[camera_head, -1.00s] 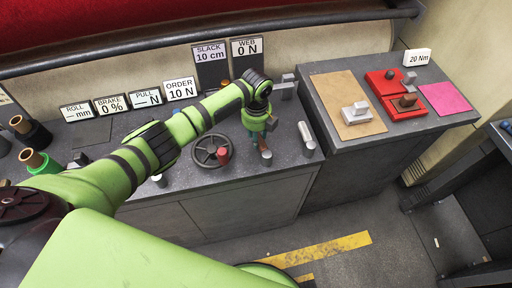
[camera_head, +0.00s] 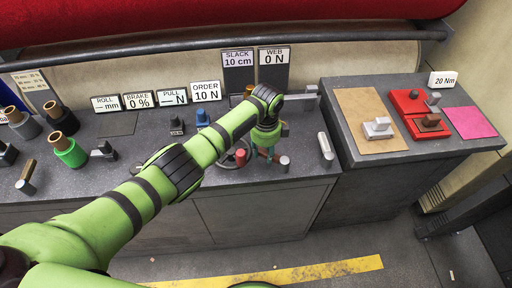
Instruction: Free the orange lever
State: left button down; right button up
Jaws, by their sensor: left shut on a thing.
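My left gripper (camera_head: 269,151) points down at the bench top, right of the black handwheel with a red knob (camera_head: 241,156). It is shut on a reddish-orange lever (camera_head: 274,157), which sticks out to the right of the fingers and ends by a grey cylindrical tip (camera_head: 284,161). The fingers and wrist hide most of the lever and its base, so I cannot tell whether it is still held by something below. My right gripper is not in view.
Signs (camera_head: 207,91) stand along the back. Rolls (camera_head: 68,150) stand at the left. A side table (camera_head: 346,141) carries a cardboard sheet, red trays (camera_head: 411,102) and a pink sheet (camera_head: 470,122).

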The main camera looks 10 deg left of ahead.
pick_arm(q)
jog(key=shift+s+n, duration=0.2)
jog(key=shift+n, duration=0.1)
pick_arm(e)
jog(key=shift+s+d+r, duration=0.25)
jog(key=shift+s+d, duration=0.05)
pick_arm(q)
jog(key=shift+s+f, duration=0.1)
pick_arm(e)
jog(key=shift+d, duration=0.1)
pick_arm(q)
jog(key=c, duration=0.8)
grip_release()
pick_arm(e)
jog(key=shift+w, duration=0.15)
pick_arm(q)
jog(key=shift+r, duration=0.2)
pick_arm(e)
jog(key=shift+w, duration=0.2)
pick_arm(q)
notch_tip(320, 180, up, 12)
jog(key=shift+f, duration=0.15)
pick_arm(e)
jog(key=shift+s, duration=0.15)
pick_arm(q)
jog(key=shift+f, duration=0.1)
